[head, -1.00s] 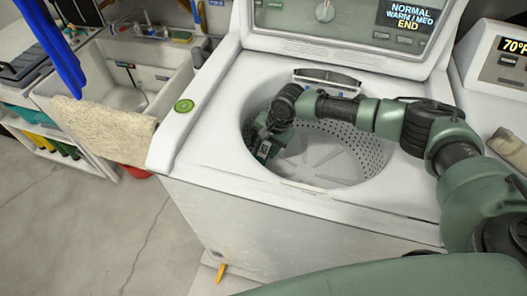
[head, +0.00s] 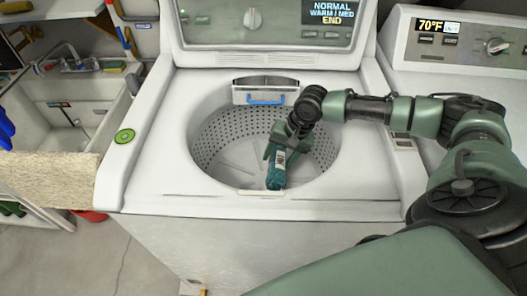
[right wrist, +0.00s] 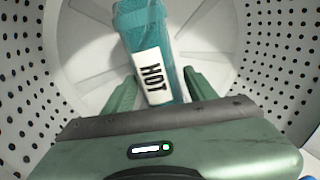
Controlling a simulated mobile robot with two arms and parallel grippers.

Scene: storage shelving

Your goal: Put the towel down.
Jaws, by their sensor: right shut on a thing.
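A teal, cloth-textured towel (head: 276,174) with a white label hangs from my right gripper (head: 283,143) inside the washer's open drum (head: 222,152). In the right wrist view the towel (right wrist: 144,28) is narrow, and its label reads HOT. My right gripper (right wrist: 161,88) is shut on it, one green finger on each side. The drum's pale floor shows beyond the towel. In the head view the towel's lower end is near the front rim; I cannot tell whether it touches the drum. My left gripper is not in view.
The washer's white top (head: 165,130) surrounds the drum, with its lid raised behind. A beige cloth (head: 45,178) hangs over the sink's front edge at left. A second white machine (head: 440,75) stands at right. The perforated drum wall (right wrist: 275,65) encloses the gripper.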

